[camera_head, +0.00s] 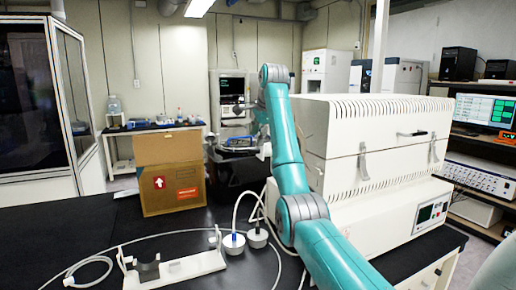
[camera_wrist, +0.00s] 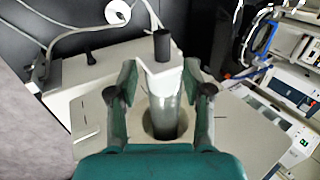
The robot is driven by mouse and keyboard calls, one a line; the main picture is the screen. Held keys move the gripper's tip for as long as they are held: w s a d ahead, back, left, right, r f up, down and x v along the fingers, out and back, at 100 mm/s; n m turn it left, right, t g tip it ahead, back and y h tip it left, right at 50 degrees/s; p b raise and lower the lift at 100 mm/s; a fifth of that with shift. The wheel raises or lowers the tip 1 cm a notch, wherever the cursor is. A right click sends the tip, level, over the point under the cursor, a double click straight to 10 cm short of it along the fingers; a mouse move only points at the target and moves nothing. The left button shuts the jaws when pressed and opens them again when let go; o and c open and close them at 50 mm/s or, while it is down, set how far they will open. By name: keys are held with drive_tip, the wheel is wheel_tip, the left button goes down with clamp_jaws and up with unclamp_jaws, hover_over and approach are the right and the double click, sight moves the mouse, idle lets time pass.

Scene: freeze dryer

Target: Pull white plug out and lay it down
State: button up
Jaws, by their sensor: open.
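In the wrist view my gripper (camera_wrist: 158,78) is open, its two teal fingers on either side of a white-topped piece (camera_wrist: 155,72). In the head view my arm reaches to the back centre.
Two white round pieces with cables, one in front (camera_head: 233,243) and one behind (camera_head: 257,238), sit on the black bench (camera_head: 80,230). A white stand (camera_head: 190,267) is at the front. A cardboard box (camera_head: 172,190) stands behind. A large white machine (camera_head: 370,130) flanks my arm's right.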

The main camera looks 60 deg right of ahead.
sight(253, 152)
drive_tip(key=shift+x, duration=4.6)
drive_tip(key=shift+d+r, duration=0.1)
drive_tip(key=shift+d, duration=0.05)
clamp_jaws()
drive_tip(key=w+a, duration=0.5)
drive_tip(key=a, duration=0.3)
drive_tip(key=shift+a, duration=0.1)
